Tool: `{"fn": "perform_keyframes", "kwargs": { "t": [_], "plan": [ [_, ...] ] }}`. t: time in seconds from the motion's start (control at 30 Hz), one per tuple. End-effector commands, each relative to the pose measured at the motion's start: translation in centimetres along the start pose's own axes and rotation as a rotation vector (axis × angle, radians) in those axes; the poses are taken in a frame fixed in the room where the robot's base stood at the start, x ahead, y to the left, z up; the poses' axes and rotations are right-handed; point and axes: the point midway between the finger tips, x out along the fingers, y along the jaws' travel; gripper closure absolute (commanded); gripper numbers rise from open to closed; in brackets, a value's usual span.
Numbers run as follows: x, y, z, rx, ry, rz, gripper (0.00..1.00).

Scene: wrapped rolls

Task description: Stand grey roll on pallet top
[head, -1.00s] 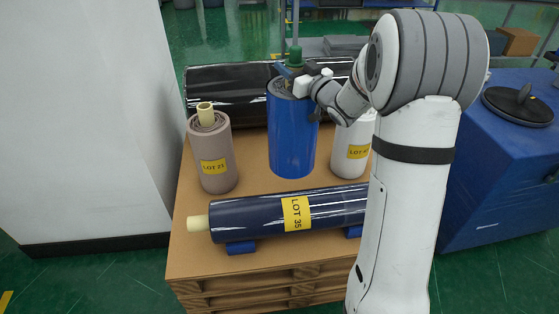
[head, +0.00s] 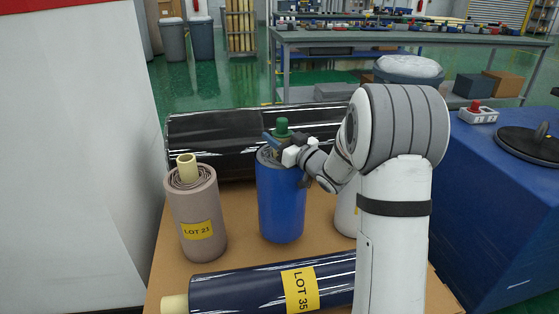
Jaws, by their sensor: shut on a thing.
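A grey-brown roll (head: 198,222) with a pale core and a yellow LOT 21 label stands upright on the left of the pallet top (head: 235,262). A blue roll (head: 280,208) with a green core (head: 281,125) stands upright to its right, apart from it. My gripper (head: 282,143) is at the top of the blue roll, shut on its green core. The fingertips are small and partly hidden. No other grey roll shows clearly.
A dark blue roll (head: 237,290), LOT 35, lies across the front. A black wrapped roll (head: 210,133) lies at the back. A white roll (head: 346,216) is mostly behind my arm. A blue container (head: 510,215) stands right and a pale panel (head: 70,170) left.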

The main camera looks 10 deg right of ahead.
Motion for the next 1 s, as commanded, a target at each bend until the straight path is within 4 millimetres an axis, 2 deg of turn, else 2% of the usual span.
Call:
{"fn": "perform_keyframes", "kwargs": {
  "t": [0.33,0.73,0.77,1.0],
  "plan": [
    [-0.8,0.3,3.9,0.000,0.003,0.006,1.00],
    [-0.9,0.4,4.3,-0.003,0.005,0.007,1.00],
    [-0.9,0.4,4.5,-0.002,0.002,0.008,0.53],
    [-0.9,0.4,4.3,-0.002,0.002,0.008,0.33]
  ]
}}
